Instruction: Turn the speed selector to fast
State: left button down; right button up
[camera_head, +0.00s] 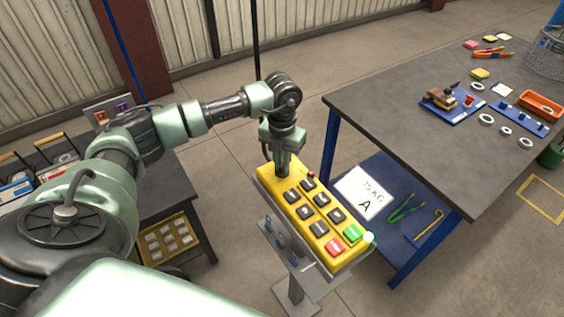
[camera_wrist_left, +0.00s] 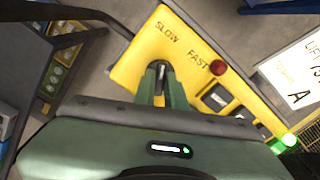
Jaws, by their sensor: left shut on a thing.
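The yellow control box (camera_head: 318,212) stands tilted on a grey pedestal, with several black buttons, a red button (camera_head: 334,247) and a green button (camera_head: 352,233). My left gripper (camera_head: 282,172) points down onto its far end. In the left wrist view the labels SLOW (camera_wrist_left: 167,33) and FAST (camera_wrist_left: 197,58) are printed on the box (camera_wrist_left: 143,48). There my left gripper (camera_wrist_left: 160,82) is shut on the speed selector (camera_wrist_left: 160,68), a small dark knob mostly hidden between the fingers. I cannot tell which label it points to. My right gripper is not in view.
A small red knob (camera_wrist_left: 217,67) sits close beside FAST. A green lamp (camera_head: 369,237) glows at the box's near corner. A large workbench (camera_head: 400,85) with tools stands right, its blue lower shelf holding a sign (camera_head: 362,192). A dark bench (camera_head: 165,190) stands left.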

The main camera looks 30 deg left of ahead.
pick_arm(q)
jog(key=shift+w+f+m+b, duration=0.1)
jog(key=shift+m+b, duration=0.9)
jog(key=shift+b, duration=0.25)
jog(key=m+b, duration=0.2)
jog(key=shift+m, duration=0.4)
jog(key=m+b, duration=0.3)
jog(key=shift+m, duration=0.3)
jog(key=shift+r+m+b, duration=0.2)
jog(key=shift+m+b, duration=0.9)
jog(key=shift+m, duration=0.5)
jog(key=c, duration=1.5)
grip_release()
jog(key=shift+o, duration=0.2)
